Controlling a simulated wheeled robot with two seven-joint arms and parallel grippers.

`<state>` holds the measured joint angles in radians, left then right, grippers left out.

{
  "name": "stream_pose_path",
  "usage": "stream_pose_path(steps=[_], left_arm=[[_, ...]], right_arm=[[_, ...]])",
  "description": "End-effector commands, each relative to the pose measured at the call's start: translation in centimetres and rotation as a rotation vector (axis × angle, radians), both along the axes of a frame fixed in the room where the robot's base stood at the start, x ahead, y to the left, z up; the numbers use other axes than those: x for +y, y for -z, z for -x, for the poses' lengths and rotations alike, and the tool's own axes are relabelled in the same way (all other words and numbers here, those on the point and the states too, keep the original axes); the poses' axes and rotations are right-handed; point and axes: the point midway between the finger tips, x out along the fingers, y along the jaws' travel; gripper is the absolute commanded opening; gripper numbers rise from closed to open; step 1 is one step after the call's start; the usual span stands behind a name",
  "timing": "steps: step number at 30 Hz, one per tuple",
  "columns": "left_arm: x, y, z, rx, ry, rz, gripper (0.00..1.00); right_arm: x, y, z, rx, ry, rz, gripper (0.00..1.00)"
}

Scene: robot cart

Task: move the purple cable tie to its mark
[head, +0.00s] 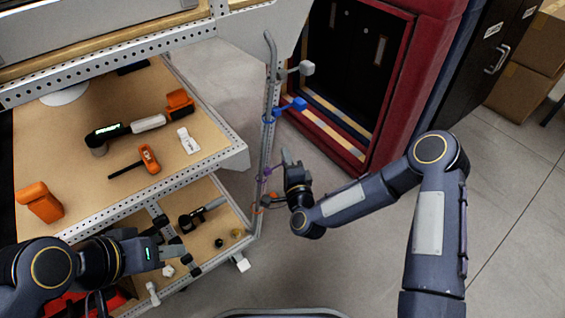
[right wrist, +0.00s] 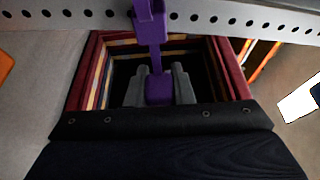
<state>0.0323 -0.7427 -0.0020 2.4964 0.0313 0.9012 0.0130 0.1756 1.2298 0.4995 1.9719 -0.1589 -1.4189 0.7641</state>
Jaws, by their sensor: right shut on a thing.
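The purple cable tie (head: 265,172) is at the upright grey post (head: 271,90) of the cart, below a blue tie. In the right wrist view its purple block (right wrist: 158,88) sits between my right gripper's two fingers, with a purple strap and loop above it. My right gripper (head: 287,162) is shut on the purple cable tie, just right of the post. Whether the strap still goes round the post is unclear. My left gripper (head: 178,250) is over the cart's lower shelf, apart from the tie; its finger gap is unclear. I cannot make out a distinct mark.
A blue tie (head: 291,107) and a pale tie (head: 304,68) stick out from the post higher up. An orange piece (head: 268,200) is low on it. Tools lie on the wooden shelf (head: 60,150).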

Motion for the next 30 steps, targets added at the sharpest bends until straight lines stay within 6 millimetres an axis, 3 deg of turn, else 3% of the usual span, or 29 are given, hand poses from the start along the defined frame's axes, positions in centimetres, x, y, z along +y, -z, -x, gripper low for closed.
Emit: stream_pose_path(steps=[2,3,7,17,30], left_arm=[[0.0,0.0,0.0,0.0,0.0,0.0,0.36],[0.0,0.0,0.0,0.0,0.0,0.0,0.36],[0.0,0.0,0.0,0.0,0.0,0.0,0.36],[0.0,-0.2,0.0,0.0,0.0,0.0,0.36],[0.0,-1.5,0.0,0.0,0.0,0.0,0.36]], right_arm=[[0.0,0.1,0.0,0.002,0.0,0.0,0.0],[0.0,0.1,0.0,0.002,0.0,0.001,0.26],[0.0,0.1,0.0,0.002,0.0,0.001,0.43],[0.0,0.0,0.4,0.002,-0.001,0.0,0.44],[-1.6,0.0,6.7,0.004,-0.001,0.002,0.44]])
